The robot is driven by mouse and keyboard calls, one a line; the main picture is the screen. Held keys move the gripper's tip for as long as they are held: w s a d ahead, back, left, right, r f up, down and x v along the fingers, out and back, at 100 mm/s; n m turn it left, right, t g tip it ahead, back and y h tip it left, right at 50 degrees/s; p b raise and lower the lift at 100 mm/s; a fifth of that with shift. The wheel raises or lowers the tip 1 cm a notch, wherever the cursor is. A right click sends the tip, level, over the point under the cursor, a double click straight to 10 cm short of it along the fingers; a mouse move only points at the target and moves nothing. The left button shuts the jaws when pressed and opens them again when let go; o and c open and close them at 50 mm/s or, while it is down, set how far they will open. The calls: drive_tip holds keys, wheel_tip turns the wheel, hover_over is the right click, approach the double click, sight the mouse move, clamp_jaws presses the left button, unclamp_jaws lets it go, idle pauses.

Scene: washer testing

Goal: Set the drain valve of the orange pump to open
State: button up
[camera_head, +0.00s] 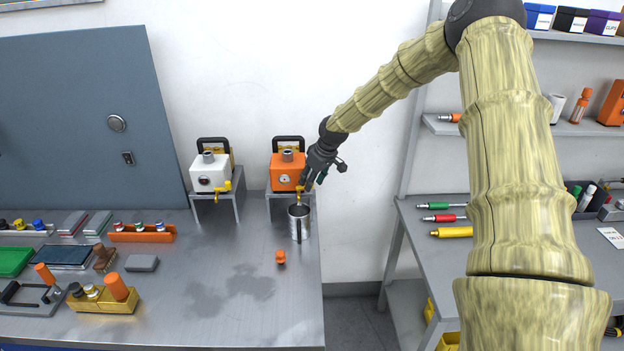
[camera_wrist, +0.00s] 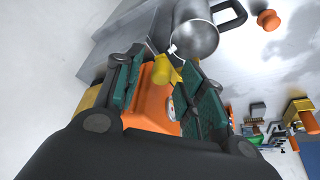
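The orange pump (camera_head: 286,171) stands on a small metal stand at the back of the bench, with a black handle on top and a round gauge on its front. Its orange body also fills the middle of the wrist view (camera_wrist: 150,112). Its yellow drain valve (camera_head: 299,194) sits low at the front right; in the wrist view the yellow valve (camera_wrist: 162,70) lies between my fingertips. My gripper (camera_head: 309,182) is at the pump's right side. Its two green-padded fingers (camera_wrist: 166,75) are apart, one on each side of the valve. I cannot tell whether either finger touches it.
A metal mug (camera_head: 299,223) stands just below the valve, close to my fingertips. A small orange knob-like piece (camera_head: 280,257) lies in front of it. A white pump (camera_head: 210,175) with a yellow valve stands to the left. The bench's right edge is near.

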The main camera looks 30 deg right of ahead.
clamp_jaws()
drive_tip(key=shift+s+a, duration=0.1)
drive_tip(key=a+m+g+h+b, duration=0.3)
drive_tip(key=a+m+h+b, duration=0.1)
drive_tip(key=m, duration=1.3)
drive_tip(key=shift+s+a+m+h, duration=0.4)
drive_tip(key=shift+a+h, duration=0.2)
drive_tip(key=shift+a, duration=0.55)
